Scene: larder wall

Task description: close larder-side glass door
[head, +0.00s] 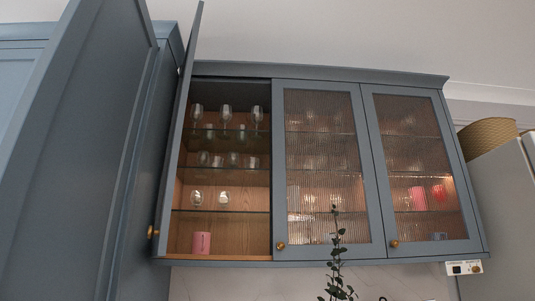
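The larder-side glass door (182,130) is the leftmost door of the blue-grey wall cabinet. It stands wide open, swung out towards me, so I see it almost edge-on. Its round brass knob (153,232) shows low at the left. The open compartment behind it holds glasses (227,115) on glass shelves and a pink cup (202,243) at the bottom. Neither of my grippers is in view.
Two reeded-glass doors, the middle one (327,170) and the right one (421,170), are shut. A tall blue larder panel (75,150) stands close at the left. A plant sprig (337,265) rises below the cabinet. A woven basket (487,135) sits at the right.

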